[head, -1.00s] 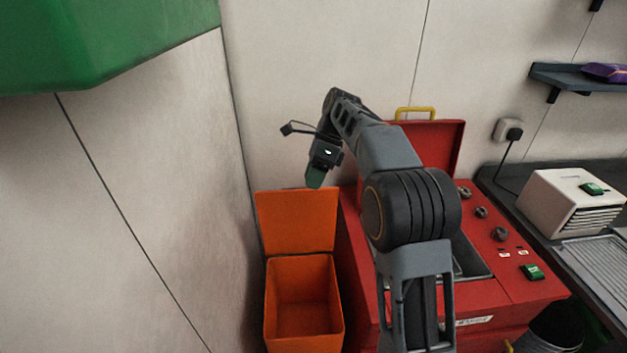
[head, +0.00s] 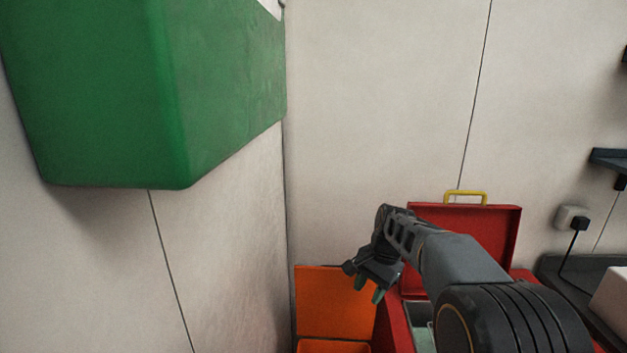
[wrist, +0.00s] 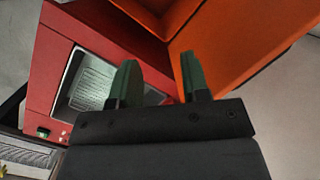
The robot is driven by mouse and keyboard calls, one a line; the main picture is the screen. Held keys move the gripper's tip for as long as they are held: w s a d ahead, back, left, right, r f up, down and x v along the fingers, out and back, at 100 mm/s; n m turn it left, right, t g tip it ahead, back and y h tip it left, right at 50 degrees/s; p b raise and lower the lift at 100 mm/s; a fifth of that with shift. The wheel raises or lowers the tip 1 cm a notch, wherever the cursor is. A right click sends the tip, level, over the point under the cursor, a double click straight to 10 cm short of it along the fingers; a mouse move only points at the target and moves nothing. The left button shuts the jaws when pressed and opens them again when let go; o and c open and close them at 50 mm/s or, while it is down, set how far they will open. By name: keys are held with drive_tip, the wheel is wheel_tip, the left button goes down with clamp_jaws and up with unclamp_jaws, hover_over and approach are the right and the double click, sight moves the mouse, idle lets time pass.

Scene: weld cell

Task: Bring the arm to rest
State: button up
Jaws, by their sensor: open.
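My gripper (head: 368,290) hangs from my bent arm in the head view, in front of the orange bin's raised lid. Its two green fingertips are apart with nothing between them. In the wrist view the open gripper (wrist: 158,82) points toward the orange bin (wrist: 232,40) and the red machine (wrist: 48,75). It looks apart from both. My arm's lower links are out of the head view.
The orange bin with its lid (head: 335,300) up stands at the wall corner. The red machine's raised lid (head: 475,240) has a yellow handle. A large green box (head: 150,90) juts from the left wall. A dark shelf (head: 610,160) and a plugged socket (head: 572,218) are at right.

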drive_tip(key=s+d+n+t+h, duration=0.1)
drive_tip(key=s+n, duration=0.3)
drive_tip(key=s, duration=0.5)
drive_tip(key=s+d+n+t+h, duration=0.1)
drive_tip(key=s+n+t, duration=0.3)
drive_tip(key=s, duration=0.6)
drive_tip(key=shift+s+d+n+h, duration=0.15)
drive_tip(key=shift+d+n+h, duration=0.15)
drive_tip(key=shift+d+n, duration=0.3)
drive_tip(key=shift+a, duration=0.1)
idle(1.0)
